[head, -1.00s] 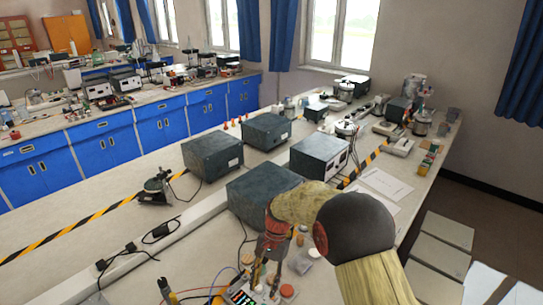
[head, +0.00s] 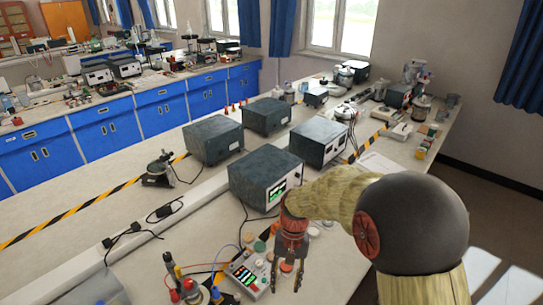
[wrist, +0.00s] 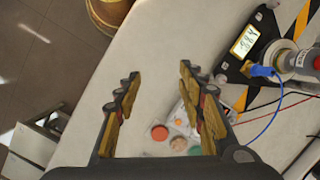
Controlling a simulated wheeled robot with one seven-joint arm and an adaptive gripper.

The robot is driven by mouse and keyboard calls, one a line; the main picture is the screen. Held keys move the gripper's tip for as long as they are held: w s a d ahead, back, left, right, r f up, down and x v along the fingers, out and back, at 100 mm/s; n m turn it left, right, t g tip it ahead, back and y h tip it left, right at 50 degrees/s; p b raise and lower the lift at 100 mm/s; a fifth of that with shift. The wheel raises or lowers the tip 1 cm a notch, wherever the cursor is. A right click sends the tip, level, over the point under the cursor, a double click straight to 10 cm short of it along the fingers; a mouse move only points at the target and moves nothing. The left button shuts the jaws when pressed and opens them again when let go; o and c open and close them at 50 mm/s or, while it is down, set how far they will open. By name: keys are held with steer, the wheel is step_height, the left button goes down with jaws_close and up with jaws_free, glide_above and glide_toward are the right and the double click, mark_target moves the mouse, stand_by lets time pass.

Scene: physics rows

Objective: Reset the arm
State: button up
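My gripper (head: 286,276) hangs from my arm at the lower middle of the head view, pointing down over the near part of the bench (head: 215,240). Its two fingers stand apart with nothing between them. In the wrist view my gripper (wrist: 158,78) also shows open, with the pale bench top between and beyond the fingers. It looks clear of the objects around it, but its exact height above the bench is hard to tell.
A meter box (head: 246,275) with wires and several small round discs lie near my gripper. A dark box with a lit screen (head: 264,180) stands behind it. In the wrist view, a black device with a display (wrist: 248,44) is at upper right and a stool-like brown object (wrist: 112,10) at top.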

steer(key=s+d+r+n+t+h+b, duration=0.1)
steer(key=s+d+r+t+b, duration=0.3)
steer(key=s+d+r+t, duration=0.4)
steer(key=shift+s+d+r+t, duration=0.3)
steer(key=shift+s+d+r, duration=3.05)
steer(key=shift+s+r, duration=1.8)
steer(key=shift+w+r, duration=0.2)
steer(key=shift+w, duration=0.05)
